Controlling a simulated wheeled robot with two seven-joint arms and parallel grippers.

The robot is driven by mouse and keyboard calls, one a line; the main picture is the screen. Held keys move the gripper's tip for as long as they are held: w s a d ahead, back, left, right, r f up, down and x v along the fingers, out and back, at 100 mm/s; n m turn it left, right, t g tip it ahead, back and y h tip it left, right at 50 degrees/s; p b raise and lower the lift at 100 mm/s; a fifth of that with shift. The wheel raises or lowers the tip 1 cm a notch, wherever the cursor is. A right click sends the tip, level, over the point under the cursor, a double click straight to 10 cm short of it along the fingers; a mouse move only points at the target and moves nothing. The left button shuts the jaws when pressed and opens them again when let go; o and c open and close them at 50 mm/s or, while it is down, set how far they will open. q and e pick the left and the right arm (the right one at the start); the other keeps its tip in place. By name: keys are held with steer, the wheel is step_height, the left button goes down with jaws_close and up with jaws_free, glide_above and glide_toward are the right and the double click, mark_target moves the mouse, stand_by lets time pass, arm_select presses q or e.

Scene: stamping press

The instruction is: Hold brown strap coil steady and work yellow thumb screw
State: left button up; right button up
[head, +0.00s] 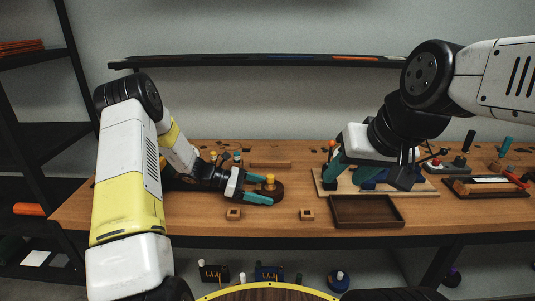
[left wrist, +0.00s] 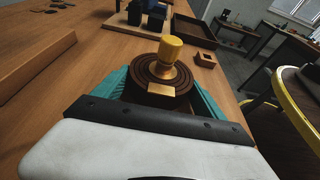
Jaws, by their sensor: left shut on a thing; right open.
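The brown strap coil (left wrist: 153,90) lies on the wooden bench, a round ridged disc with a small gold plate on its near side. The yellow thumb screw (left wrist: 170,52) stands upright at its centre; it also shows in the head view (head: 270,180). My left gripper (head: 262,195) is shut on the coil, with its teal fingers along both sides, seen in the left wrist view too. My right gripper (head: 366,174) is open, well to the right of the coil, over a light board; its fingertips are partly hidden by the wrist.
A dark empty tray (head: 366,224) sits at the front edge, right of the coil. Two small wooden blocks (head: 233,214) (head: 306,214) lie near the edge. The light board (head: 420,190) holds blue parts. A long wooden bar (head: 270,164) lies behind the coil.

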arm_select(q)
steer(key=o, duration=2)
steer(key=shift+v, duration=3.8)
steer(key=s+a+r+m+t+y, duration=0.2)
steer(key=s+r+m+y, duration=0.4)
steer(key=s+r+m, duration=0.3)
steer(key=s+a+r+m+t+y, duration=0.3)
steer(key=s+r+m+y, duration=0.3)
steer(key=s+r, duration=0.8)
steer(key=s+m+t, duration=0.1)
steer(key=s+m, duration=0.2)
steer(key=s, duration=0.1)
steer(key=shift+s+m, duration=0.15)
steer(key=shift+m, duration=0.15)
